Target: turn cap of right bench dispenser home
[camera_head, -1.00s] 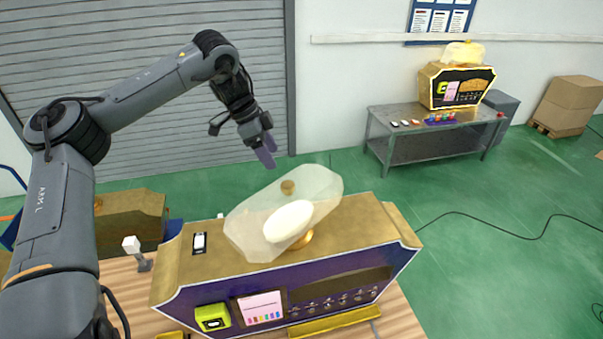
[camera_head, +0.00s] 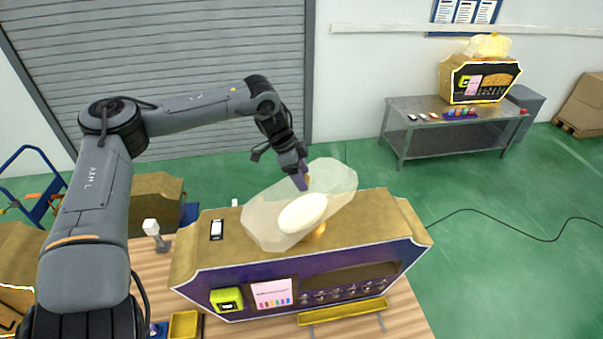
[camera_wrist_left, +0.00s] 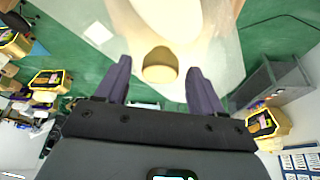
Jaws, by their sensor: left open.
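The near dispenser (camera_head: 290,275) is a gold and purple box on a wooden bench. A translucent bottle (camera_head: 335,180) with a white oval on it lies tilted on top. Its small gold cap (camera_head: 307,179) is at the far side, mostly hidden behind my finger. My left gripper (camera_head: 301,182) is open, with its purple fingers at the cap. In the left wrist view, the round tan cap (camera_wrist_left: 160,66) sits between the two spread fingertips, with a gap on each side. My right gripper is not in view.
A small white-topped post (camera_head: 151,228) and a yellow tray (camera_head: 184,325) stand at the bench's left. Another gold dispenser (camera_head: 155,188) stands behind on the left. A grey table (camera_head: 440,150) at the back right carries a similar dispenser (camera_head: 478,80).

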